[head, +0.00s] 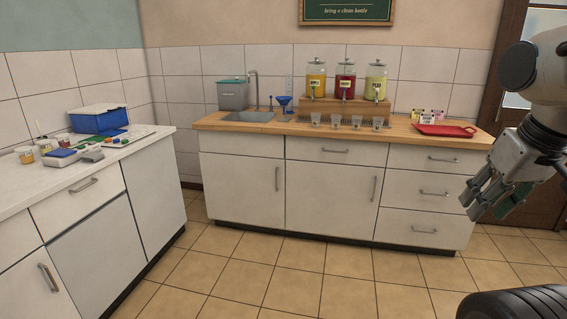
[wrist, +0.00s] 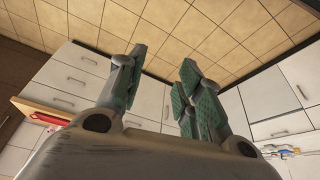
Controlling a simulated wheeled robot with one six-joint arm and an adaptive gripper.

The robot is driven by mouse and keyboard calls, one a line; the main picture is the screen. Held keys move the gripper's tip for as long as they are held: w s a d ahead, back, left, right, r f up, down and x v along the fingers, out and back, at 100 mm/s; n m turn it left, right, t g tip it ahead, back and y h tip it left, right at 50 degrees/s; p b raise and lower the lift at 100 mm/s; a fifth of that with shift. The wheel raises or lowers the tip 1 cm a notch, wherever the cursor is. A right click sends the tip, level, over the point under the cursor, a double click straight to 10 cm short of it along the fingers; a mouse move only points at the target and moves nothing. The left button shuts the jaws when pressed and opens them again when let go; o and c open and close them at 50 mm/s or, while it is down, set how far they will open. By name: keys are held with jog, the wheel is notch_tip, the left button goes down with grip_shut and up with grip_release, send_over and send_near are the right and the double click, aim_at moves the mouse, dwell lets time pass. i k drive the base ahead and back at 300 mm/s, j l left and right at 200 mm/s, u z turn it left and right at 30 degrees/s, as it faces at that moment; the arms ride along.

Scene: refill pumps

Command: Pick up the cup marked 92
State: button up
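Several small clear cups stand in a row along the wooden counter (head: 225,124) in the head view, in front of the drink dispensers. One cup (head: 316,119) is at the left end and another cup (head: 378,123) is at the right end. Their markings are too small to read, so I cannot tell which is 92. My gripper (head: 484,203) is at the right, in front of the drawers and well away from the cups. In the wrist view my gripper (wrist: 160,72) has its green-padded fingers apart, with nothing between them.
Three dispensers, orange (head: 316,78), red (head: 345,82) and yellow-green (head: 376,82), stand on a wooden riser. A red tray (head: 444,130) lies at the counter's right. A sink (head: 250,116) and blue funnel (head: 284,102) are left. A cluttered white counter (head: 20,187) stands left; the tiled floor is clear.

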aim_at(335, 119)
jog(key=i+j, duration=0.1)
jog(key=i, duration=2.2)
jog(key=i+z, duration=0.25)
jog(key=i, duration=0.3)
jog(key=i+j+z, duration=0.25)
jog(key=i, duration=0.3)
